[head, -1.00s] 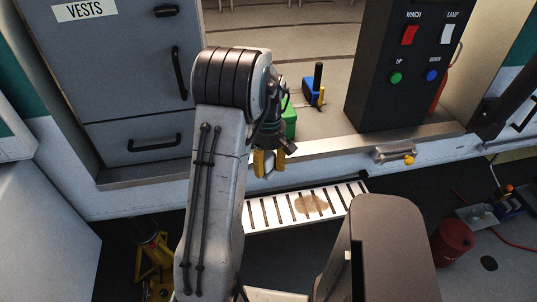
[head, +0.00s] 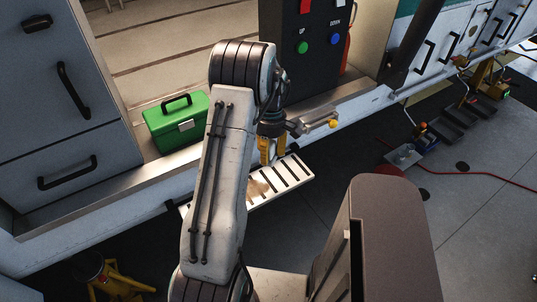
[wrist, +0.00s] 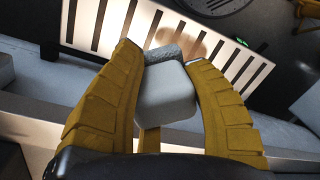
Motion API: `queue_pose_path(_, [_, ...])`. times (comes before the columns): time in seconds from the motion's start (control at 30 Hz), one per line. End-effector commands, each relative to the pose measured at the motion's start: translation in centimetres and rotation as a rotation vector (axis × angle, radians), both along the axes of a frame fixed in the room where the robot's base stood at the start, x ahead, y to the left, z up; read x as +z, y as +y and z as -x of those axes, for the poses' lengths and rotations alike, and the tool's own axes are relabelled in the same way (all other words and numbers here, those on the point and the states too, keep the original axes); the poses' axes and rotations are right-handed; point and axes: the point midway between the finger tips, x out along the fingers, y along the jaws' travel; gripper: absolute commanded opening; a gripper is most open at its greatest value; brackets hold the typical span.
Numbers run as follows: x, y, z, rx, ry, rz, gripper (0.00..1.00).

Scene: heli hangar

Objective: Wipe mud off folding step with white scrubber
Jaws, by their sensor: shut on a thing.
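My gripper (head: 269,150) shows in the head view with its yellow fingers pointing down near the folding step (head: 290,175). In the wrist view my gripper (wrist: 165,90) is shut on the white scrubber (wrist: 166,95), a pale block with a darker grey face on its far side. The folding step (wrist: 85,25) is a white slatted panel with dark slots, below and beyond the scrubber. A brown mud patch (head: 257,187) lies on the step, partly hidden by my arm in the head view. The mud (wrist: 192,45) shows just past the scrubber, which appears apart from it.
A green toolbox (head: 178,122) stands on the cabin floor above the sill. A black control panel (head: 318,55) with buttons stands behind my gripper. A metal latch with a yellow knob (head: 333,123) sticks out from the sill near the step. A red hose (head: 490,178) crosses the floor.

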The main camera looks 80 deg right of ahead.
Motion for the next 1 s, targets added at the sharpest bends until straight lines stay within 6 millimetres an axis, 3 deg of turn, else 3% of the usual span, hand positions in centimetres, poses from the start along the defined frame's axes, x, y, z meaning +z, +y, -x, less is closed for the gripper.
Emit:
queue_pose_path(0.27, [-0.2, -1.4, 0.1, 0.077, -0.009, -0.009, 0.13])
queue_pose_path(0.47, [-0.7, -1.4, 0.1, 0.113, -0.015, -0.022, 0.13])
queue_pose_path(1.0, [-4.8, -1.4, 0.1, 0.111, -0.015, -0.023, 0.13])
